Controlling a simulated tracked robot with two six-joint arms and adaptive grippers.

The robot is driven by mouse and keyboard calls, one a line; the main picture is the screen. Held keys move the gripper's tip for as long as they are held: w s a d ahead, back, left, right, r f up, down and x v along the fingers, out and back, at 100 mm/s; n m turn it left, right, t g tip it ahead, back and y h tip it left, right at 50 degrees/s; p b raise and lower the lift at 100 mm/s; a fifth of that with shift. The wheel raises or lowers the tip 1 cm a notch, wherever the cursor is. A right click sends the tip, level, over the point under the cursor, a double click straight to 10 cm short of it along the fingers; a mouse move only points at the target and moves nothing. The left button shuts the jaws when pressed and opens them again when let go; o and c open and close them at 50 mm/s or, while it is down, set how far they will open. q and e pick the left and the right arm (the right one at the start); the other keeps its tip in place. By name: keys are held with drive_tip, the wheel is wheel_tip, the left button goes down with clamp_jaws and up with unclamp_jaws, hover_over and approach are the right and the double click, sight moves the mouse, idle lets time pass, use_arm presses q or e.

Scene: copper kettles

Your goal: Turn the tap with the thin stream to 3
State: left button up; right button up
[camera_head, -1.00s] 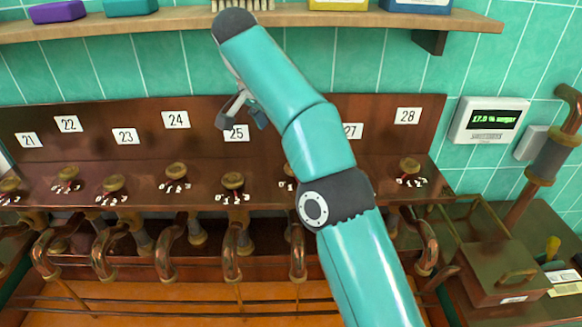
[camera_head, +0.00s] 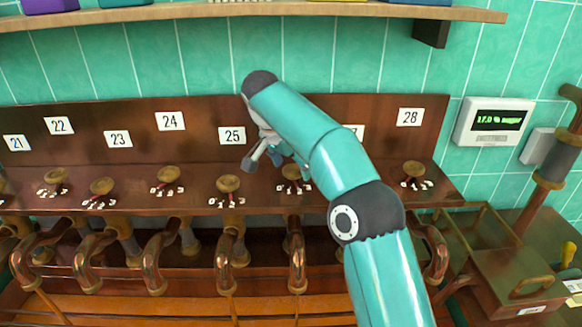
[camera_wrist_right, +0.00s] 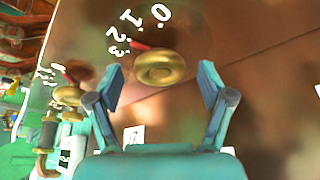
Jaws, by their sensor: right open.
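My right gripper (camera_head: 262,158) is open and empty, above and left of a brass tap knob (camera_head: 294,172). In the right wrist view a brass knob (camera_wrist_right: 159,68) with a red pointer lies ahead of and between the spread fingers of my right gripper (camera_wrist_right: 160,88), apart from them. Its scale reads 0 to 3, and the pointer lies towards the 2 and 3 end. Thin lines of liquid fall below several copper spouts, such as the one under the knob (camera_head: 297,262) and its left neighbour (camera_head: 230,250); I cannot tell which is thinnest. My left gripper is out of view.
Neighbouring knobs stand under plates 25 (camera_head: 232,136) and 28 (camera_head: 410,117). My right arm hides the plate between 25 and 27. A wooden shelf (camera_head: 300,9) runs above. A lidded copper box (camera_head: 515,275) and a sugar display (camera_head: 494,122) are at the right.

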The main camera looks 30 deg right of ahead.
drive_tip(key=c, duration=1.2)
drive_tip(key=shift+o, duration=0.2)
drive_tip(key=shift+n, duration=0.4)
drive_tip(key=shift+s+n+t+b, duration=0.1)
drive_tip(key=shift+n+t+b, duration=0.5)
drive_tip(key=shift+n, duration=0.6)
drive_tip(key=shift+d+n+t+y, duration=0.1)
drive_tip(key=shift+n+t+y, duration=0.4)
drive_tip(key=shift+n, duration=0.9)
drive_tip(key=o, duration=1.2)
drive_tip(key=shift+c, duration=0.2)
